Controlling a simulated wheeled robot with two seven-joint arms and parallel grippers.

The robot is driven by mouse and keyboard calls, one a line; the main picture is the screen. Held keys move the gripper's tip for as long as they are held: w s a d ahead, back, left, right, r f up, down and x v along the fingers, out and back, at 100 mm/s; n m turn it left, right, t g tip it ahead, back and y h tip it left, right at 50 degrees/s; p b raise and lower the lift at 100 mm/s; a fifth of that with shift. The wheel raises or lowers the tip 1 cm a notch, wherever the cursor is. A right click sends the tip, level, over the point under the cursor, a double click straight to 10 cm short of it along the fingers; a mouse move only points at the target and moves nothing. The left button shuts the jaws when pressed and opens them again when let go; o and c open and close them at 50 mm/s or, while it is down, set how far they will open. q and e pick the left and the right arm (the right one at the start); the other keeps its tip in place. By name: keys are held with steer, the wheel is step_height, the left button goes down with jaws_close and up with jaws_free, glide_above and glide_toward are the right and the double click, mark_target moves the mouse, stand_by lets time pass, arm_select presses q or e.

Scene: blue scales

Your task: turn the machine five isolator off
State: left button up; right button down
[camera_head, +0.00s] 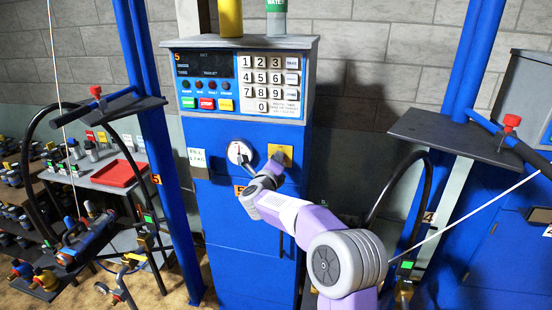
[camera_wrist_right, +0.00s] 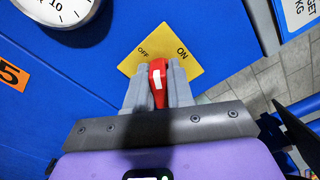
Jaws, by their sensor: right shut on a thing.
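The machine five isolator is a yellow plate (camera_head: 283,152) on the blue front of the machine marked 5, below its keypad. In the right wrist view the plate (camera_wrist_right: 190,66) reads OFF at left and ON at right. Its red handle (camera_wrist_right: 157,72) with a white mark stands between my right gripper's (camera_wrist_right: 158,84) grey fingers, which are shut on it. The handle's visible end lies between the two words, a little nearer OFF. In the head view my right gripper (camera_head: 270,168) covers the handle. My left gripper is not in view.
A round white dial (camera_head: 240,152) sits just left of the isolator, close to my right gripper. The keypad panel (camera_head: 268,84) is above. Blue posts (camera_head: 160,150) with grey shelves (camera_head: 462,138) stand either side. A red tray (camera_head: 118,173) lies at left.

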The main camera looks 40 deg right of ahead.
steer(key=n+p, duration=0.2)
steer(key=n, duration=0.4)
steer(key=shift+f+p, duration=0.15)
steer(key=shift+p, duration=0.15)
steer(key=shift+n, duration=0.3)
steer(key=c, duration=1.1)
jaws_free()
steer(key=shift+a, duration=0.15)
steer(key=v, duration=0.7)
steer(key=shift+s+a, duration=0.15)
